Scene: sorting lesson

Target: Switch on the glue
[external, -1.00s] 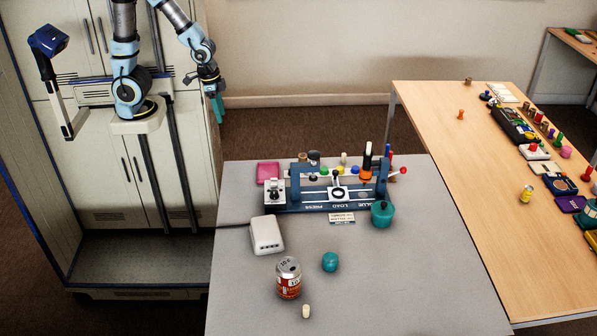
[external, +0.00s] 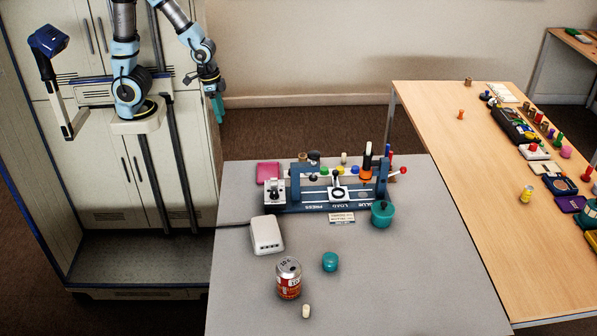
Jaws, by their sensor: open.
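A blue machine (external: 312,204) stands at the back of the grey table, with a front rail lettered GLUE, LOAD and PRESS. Its glue end is at the right, where an orange and black upright part (external: 366,165) stands in the frame. A red knob (external: 403,170) sticks out at the far right of that end. Which control switches the glue cannot be told. My gripper (external: 218,110) hangs high, left of the table and apart from the machine, open and empty.
A wooden table (external: 450,170) with many items stands right.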

